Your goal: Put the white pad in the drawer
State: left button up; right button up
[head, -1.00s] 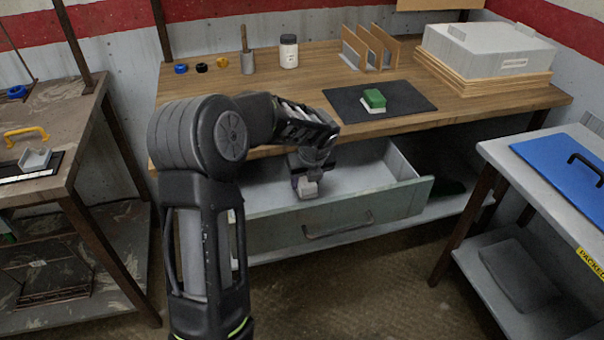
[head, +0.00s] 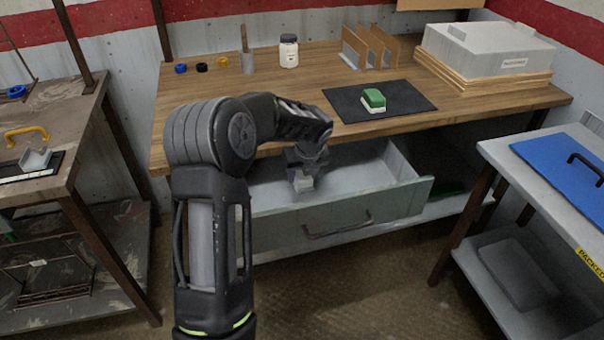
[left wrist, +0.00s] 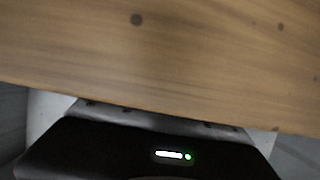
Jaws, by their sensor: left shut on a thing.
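My left gripper (head: 302,182) is over the open grey-green drawer (head: 345,224), at its left part and in front of the bench edge. It is shut on a small pale block, which I take as the white pad (head: 304,185). Most of the pad is hidden by the fingers, and I cannot tell whether it touches the drawer floor. The visible drawer floor to the right is bare. My right gripper is not in view.
The wooden bench top (head: 300,88) overhangs the drawer's back. On it are a green-and-white block (head: 373,100) on a black mat (head: 415,98), a jar (head: 289,52) and upright dividers (head: 370,47). A side table with a blue panel (head: 560,165) stands right.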

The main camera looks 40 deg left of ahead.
pick_arm(q)
jog(key=o, duration=1.4)
jog(key=shift+f, duration=0.1)
jog(key=p+v, duration=0.1)
jog(key=v, duration=1.1)
